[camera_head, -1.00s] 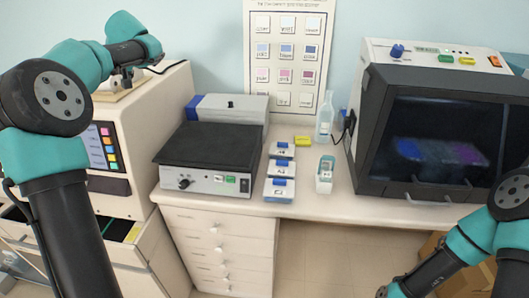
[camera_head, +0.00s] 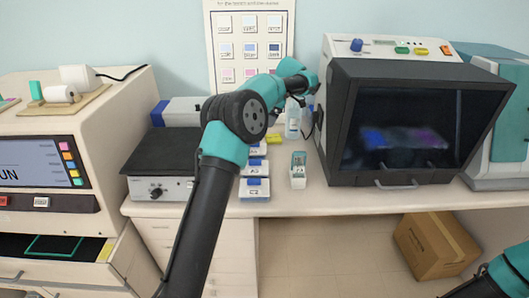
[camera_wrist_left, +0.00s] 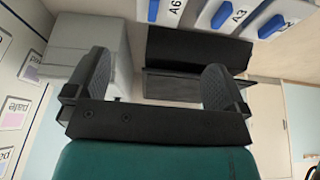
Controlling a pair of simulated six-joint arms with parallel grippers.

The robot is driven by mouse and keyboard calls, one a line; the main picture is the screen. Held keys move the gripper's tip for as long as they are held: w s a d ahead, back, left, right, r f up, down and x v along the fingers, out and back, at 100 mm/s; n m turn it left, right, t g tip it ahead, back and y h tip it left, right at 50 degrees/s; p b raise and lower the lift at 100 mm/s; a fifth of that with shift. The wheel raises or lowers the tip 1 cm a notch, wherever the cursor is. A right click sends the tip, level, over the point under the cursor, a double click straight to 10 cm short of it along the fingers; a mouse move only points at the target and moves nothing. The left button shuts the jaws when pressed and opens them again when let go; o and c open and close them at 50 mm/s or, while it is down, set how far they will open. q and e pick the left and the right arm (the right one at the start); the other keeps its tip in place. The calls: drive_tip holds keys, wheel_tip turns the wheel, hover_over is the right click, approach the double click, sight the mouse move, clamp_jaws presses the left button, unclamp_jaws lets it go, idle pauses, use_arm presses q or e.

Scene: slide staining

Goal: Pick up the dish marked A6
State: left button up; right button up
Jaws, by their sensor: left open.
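The dish marked A6 (camera_wrist_left: 172,14) is white with a blue patch. It shows at the top edge of the left wrist view, cut off by the frame. Beside it are a dish marked A3 (camera_wrist_left: 232,16) and a third blue-patched dish (camera_wrist_left: 285,18). My left gripper (camera_wrist_left: 158,78) is open and empty, apart from the dishes. In the head view it hangs behind the row, near the bottle. My right gripper is out of view.
A clear bottle (camera_head: 293,122) and a small white-and-green container (camera_head: 298,172) stand right of the dishes. A hotplate (camera_head: 160,188) is on the left, and a dark-windowed cabinet (camera_head: 343,150) on the right. A box (camera_head: 436,245) is on the floor.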

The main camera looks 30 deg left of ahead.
use_arm(q)
drive_tip(key=shift+a, duration=0.15)
approach(257, 148)
drive_tip(key=a+f, duration=0.1)
drive_tip(key=f, duration=0.1)
drive_tip(key=s+a+f, duration=0.1)
drive_tip(key=a+f, duration=0.1)
drive_tip(key=shift+s+a+f, duration=0.2)
drive_tip(key=shift+f, duration=0.15)
drive_tip(key=shift+x, duration=2.6)
drive_tip(key=shift+s, duration=0.1)
drive_tip(key=c, duration=0.8)
